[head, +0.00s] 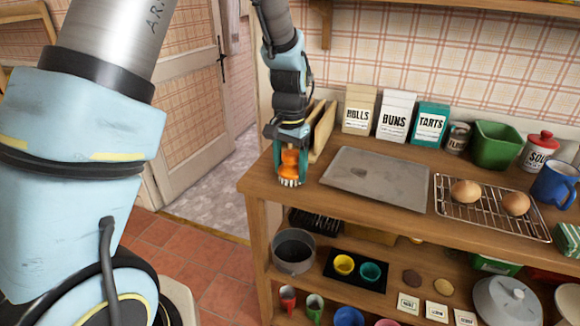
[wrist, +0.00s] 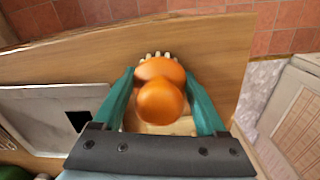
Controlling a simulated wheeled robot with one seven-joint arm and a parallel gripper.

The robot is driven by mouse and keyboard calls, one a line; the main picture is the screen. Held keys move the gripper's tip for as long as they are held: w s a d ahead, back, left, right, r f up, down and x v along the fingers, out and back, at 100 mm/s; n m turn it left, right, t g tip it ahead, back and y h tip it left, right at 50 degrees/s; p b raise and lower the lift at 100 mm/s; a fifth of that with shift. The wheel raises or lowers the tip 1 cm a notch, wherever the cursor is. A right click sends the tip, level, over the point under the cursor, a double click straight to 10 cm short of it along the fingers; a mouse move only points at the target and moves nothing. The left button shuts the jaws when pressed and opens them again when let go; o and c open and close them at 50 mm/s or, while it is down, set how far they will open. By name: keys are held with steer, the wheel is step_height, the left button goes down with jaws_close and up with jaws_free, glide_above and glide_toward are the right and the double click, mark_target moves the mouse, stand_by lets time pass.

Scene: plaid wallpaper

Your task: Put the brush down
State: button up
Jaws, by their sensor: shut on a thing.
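An orange brush (head: 289,163) with pale bristles is upright, bristles down, at the left end of the wooden counter (head: 265,178). My gripper (head: 291,155) is shut on the brush from above. In the wrist view, the teal fingers of my gripper (wrist: 160,100) stand on both sides of the round orange handle of the brush (wrist: 160,100). The bristles are at or just above the counter top; I cannot tell whether they touch it.
A grey baking sheet (head: 376,178) lies right of the brush. Wooden boards (head: 322,132) stand just behind. Bags, a green bin (head: 496,146) and a cooling rack (head: 490,206) with two buns are farther right. The counter's left edge is close.

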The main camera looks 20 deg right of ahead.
mark_target(290, 154)
steer(key=shift+f, duration=0.2)
steer(key=o, duration=1.4)
steer(key=shift+r, duration=0.15)
step_height(290, 154, up, 12)
steer(key=shift+r+b, duration=0.1)
steer(key=shift+b, duration=0.8)
steer(key=s+a+f+n, duration=0.1)
steer(key=a+f+n, duration=0.1)
steer(key=a, duration=0.8)
steer(key=s+a+f+n+t, duration=0.1)
steer(key=a+n, duration=0.3)
steer(key=a, duration=0.6)
steer(key=s+a+f+n, duration=0.1)
steer(key=a+f+n, duration=0.3)
steer(key=a, duration=0.6)
steer(key=shift+s+t, duration=0.3)
steer(key=shift+s, duration=0.1)
